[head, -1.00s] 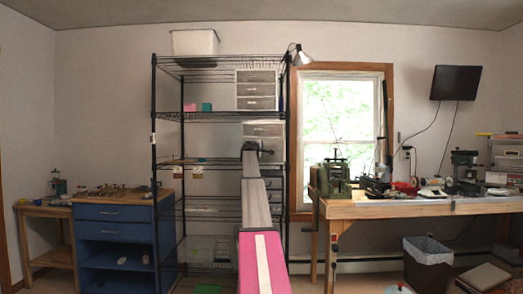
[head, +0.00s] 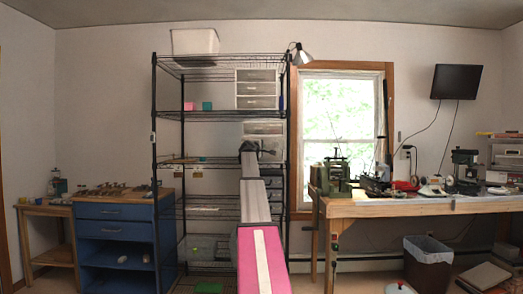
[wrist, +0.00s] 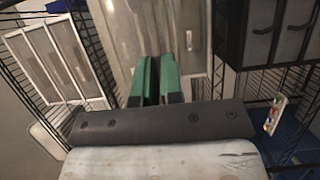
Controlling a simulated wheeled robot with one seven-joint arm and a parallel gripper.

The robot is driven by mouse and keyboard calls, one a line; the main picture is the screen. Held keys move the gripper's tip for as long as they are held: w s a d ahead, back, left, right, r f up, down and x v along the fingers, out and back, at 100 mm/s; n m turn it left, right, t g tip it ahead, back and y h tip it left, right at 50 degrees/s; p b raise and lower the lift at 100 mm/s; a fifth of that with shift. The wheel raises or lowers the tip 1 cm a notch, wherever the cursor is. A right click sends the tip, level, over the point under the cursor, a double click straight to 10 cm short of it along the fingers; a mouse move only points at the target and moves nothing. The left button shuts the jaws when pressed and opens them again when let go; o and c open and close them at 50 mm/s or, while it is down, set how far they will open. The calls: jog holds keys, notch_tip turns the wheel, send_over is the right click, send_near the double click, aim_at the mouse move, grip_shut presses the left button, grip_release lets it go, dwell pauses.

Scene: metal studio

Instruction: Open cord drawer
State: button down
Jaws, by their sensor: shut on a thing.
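A small drawer unit with pale fronts (head: 264,129) sits on the wire shelf at mid height, at the shelf's right side. My gripper (head: 256,150) is at the lower part of this unit, at the end of my outstretched arm. In the wrist view the two green fingers of my gripper (wrist: 155,78) are close together against a greyish drawer front (wrist: 150,25). They are shut on a part of it, probably its handle, which the fingers hide. No label shows, so I cannot tell which drawer is the cord drawer, or how far it is open.
A three-drawer unit (head: 256,89) stands on the shelf above. Black wire rack posts (head: 155,160) flank the arm's reach. Dark drawers (wrist: 270,38) are on the right in the wrist view. A blue cabinet (head: 112,235) stands left and a workbench (head: 420,208) right.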

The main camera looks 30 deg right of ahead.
jog(key=c, duration=1.3)
grip_release()
jog(key=shift+o, duration=0.2)
jog(key=v, duration=1)
jog(key=shift+s+a, duration=0.2)
jog(key=shift+a, duration=0.1)
jog(key=shift+f, duration=0.1)
